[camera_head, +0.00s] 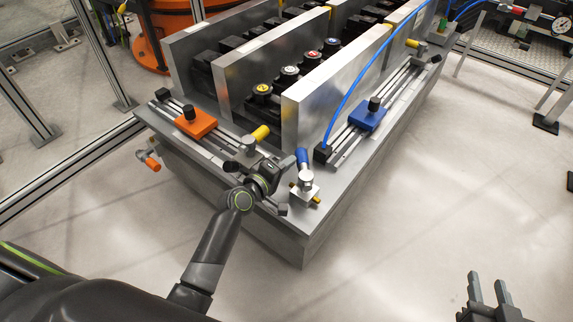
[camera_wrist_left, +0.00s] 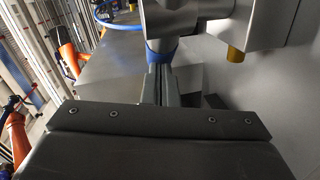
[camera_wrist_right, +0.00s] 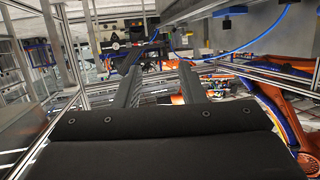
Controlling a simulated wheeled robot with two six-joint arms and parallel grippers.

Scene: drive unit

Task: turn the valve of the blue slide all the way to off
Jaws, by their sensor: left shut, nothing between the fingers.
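The blue slide (camera_head: 367,118) sits on its rails at the right of the machine top. Its valve (camera_head: 306,186) stands at the near corner, a silver body with a blue handle (camera_head: 302,157) that points up and away in the head view. My left gripper (camera_head: 283,166) is shut and empty, just left of this handle. In the left wrist view the closed fingers (camera_wrist_left: 160,85) reach toward the blue handle (camera_wrist_left: 158,54), which partly shows at their tips; contact cannot be told. My right gripper (camera_head: 489,289) is open and empty over the floor at lower right.
An orange slide (camera_head: 196,121) with a yellow-handled valve (camera_head: 260,133) lies left of my left gripper. Upright metal plates (camera_head: 310,100) rise behind. The floor (camera_head: 440,190) at right is clear.

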